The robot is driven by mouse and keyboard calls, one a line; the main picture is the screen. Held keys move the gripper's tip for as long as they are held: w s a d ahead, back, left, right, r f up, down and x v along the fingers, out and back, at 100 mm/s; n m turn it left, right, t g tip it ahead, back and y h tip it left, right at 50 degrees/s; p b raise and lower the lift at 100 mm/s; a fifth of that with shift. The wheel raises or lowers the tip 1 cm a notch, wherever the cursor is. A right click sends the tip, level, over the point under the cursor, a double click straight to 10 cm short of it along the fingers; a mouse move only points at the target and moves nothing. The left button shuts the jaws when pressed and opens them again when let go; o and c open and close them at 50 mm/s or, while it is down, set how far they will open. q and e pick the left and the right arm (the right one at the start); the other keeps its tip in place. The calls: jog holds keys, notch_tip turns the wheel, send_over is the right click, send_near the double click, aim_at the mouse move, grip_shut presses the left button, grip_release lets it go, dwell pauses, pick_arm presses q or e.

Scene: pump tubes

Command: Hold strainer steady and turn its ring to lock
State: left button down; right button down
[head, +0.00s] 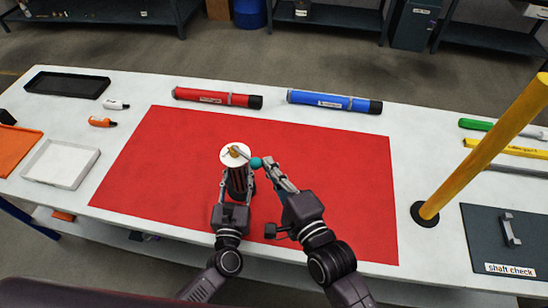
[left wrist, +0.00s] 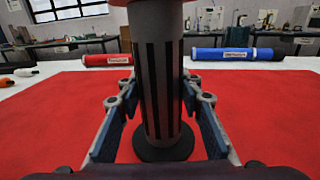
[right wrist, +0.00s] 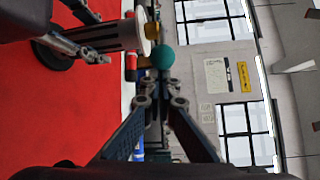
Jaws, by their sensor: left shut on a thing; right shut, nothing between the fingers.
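The strainer (left wrist: 160,80) is a grey cylinder with dark vertical slots, standing upright on a dark round foot on the red mat (head: 330,185). Its white round top (head: 228,161) carries a brass-coloured centre (head: 235,151) and a lever with a teal ball (head: 256,163) pointing right. My left gripper (head: 237,180) is shut on the strainer body, fingers on both sides below the top. My right gripper (right wrist: 161,92) is shut and empty, its fingertips close beside the teal ball; I cannot tell whether they touch it. Which part is the ring is unclear.
A red tube (head: 217,98) and a blue tube (head: 333,102) lie behind the mat. A yellow post (head: 487,147) stands at the right, near a dark shaft check plate (head: 480,235). Trays, including a white one (head: 62,164), lie at the left. Much of the mat is clear.

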jog(key=shift+s+a, duration=0.7)
jog(key=shift+s, duration=0.2)
jog(key=d, duration=0.4)
jog(key=s+a, duration=0.1)
jog(key=s, duration=0.8)
jog(key=shift+a, duration=0.15)
